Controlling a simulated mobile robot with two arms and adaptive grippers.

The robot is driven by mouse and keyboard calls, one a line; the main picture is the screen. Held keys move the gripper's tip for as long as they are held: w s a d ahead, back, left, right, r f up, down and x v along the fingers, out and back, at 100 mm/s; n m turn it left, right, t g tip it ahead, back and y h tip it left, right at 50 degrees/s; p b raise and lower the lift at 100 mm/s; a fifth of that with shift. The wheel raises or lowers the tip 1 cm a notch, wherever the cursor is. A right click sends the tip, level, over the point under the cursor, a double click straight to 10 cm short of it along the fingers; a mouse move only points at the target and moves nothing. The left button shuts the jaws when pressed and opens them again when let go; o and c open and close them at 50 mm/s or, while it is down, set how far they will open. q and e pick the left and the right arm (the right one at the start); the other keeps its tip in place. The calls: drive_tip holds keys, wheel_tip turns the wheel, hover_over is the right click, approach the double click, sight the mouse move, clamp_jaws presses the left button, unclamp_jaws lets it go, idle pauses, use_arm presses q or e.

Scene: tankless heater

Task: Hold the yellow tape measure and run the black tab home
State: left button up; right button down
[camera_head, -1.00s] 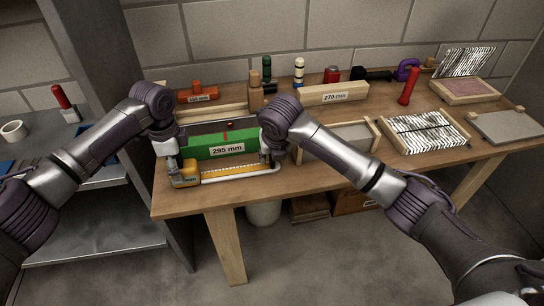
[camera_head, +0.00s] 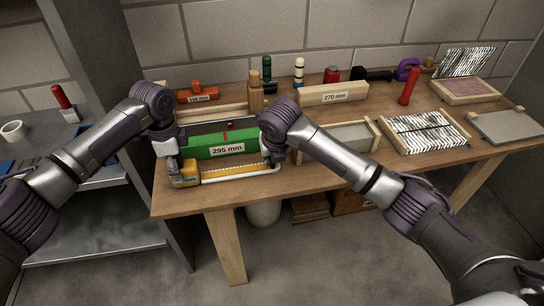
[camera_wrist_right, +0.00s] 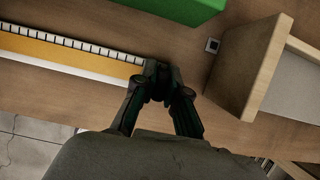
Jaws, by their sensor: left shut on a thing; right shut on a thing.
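The yellow tape measure (camera_head: 186,175) lies at the front left of the wooden bench. My left gripper (camera_head: 178,170) is shut on it from above. Its white-edged yellow tape (camera_head: 235,172) runs right along the bench front, and also shows in the right wrist view (camera_wrist_right: 75,50). My right gripper (camera_head: 274,162) is shut at the tape's right end. In the wrist view its fingertips (camera_wrist_right: 158,88) close on the black tab (camera_wrist_right: 156,70), which is dark and partly hidden by the fingers.
A green block (camera_head: 215,144) marked 295 mm lies just behind the tape. A wooden-sided tray (camera_head: 340,143) stands right of my right gripper. A block marked 270 mm (camera_head: 333,95) and several tools stand farther back. A narrow bare strip of bench (camera_head: 215,189) lies in front of the tape.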

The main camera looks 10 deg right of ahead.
sight(218, 170)
drive_tip(key=a, duration=1.5)
drive_tip(key=shift+a, duration=0.1)
drive_tip(key=c, duration=1.2)
unclamp_jaws()
drive_tip(key=v, duration=1.2)
